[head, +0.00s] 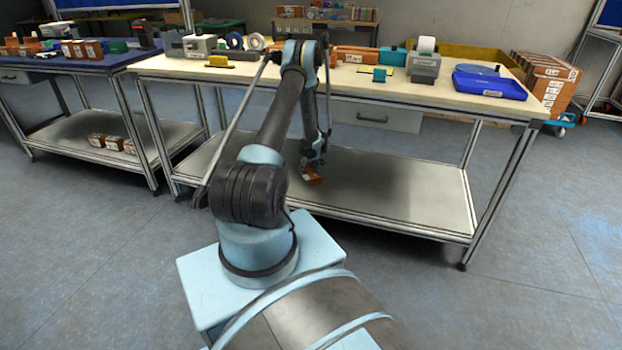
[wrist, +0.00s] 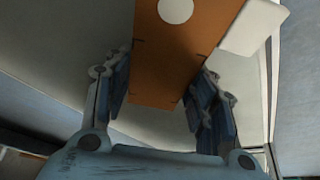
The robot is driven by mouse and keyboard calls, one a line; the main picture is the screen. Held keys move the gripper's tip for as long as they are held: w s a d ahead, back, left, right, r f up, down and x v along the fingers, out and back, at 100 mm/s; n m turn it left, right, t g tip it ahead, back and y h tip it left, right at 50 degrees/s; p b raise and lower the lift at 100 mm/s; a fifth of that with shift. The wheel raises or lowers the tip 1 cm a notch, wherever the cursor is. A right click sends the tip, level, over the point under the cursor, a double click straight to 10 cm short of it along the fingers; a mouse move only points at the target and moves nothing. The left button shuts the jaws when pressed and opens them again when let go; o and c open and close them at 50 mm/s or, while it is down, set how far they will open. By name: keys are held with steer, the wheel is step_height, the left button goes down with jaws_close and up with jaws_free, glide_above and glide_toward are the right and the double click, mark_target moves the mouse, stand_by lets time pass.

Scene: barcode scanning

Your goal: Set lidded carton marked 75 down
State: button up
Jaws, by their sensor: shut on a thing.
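An orange-brown carton (head: 312,179) hangs at the end of my arm, in front of the pale workbench. In the wrist view the carton (wrist: 168,62) fills the upper middle, with a white round spot and a pale flap or label at its right. Its number cannot be read. My gripper (head: 314,163) is shut on the carton, and in the wrist view the fingers of my gripper (wrist: 163,98) lie on its two sides. In the head view the carton shows against the bench's grey lower shelf (head: 400,190); whether it touches the shelf cannot be told.
The lower shelf looks bare around the carton. The bench top (head: 450,97) carries a blue tray (head: 490,86), a grey label printer (head: 424,66) and a yellow-based device (head: 220,62). A blue-topped table (head: 75,62) with cartons stands left. Stacked cartons (head: 548,80) stand right.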

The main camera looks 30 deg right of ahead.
mark_target(310, 171)
steer(key=shift+f, duration=3.85)
steer(key=o, duration=1)
steer(key=v, duration=1.2)
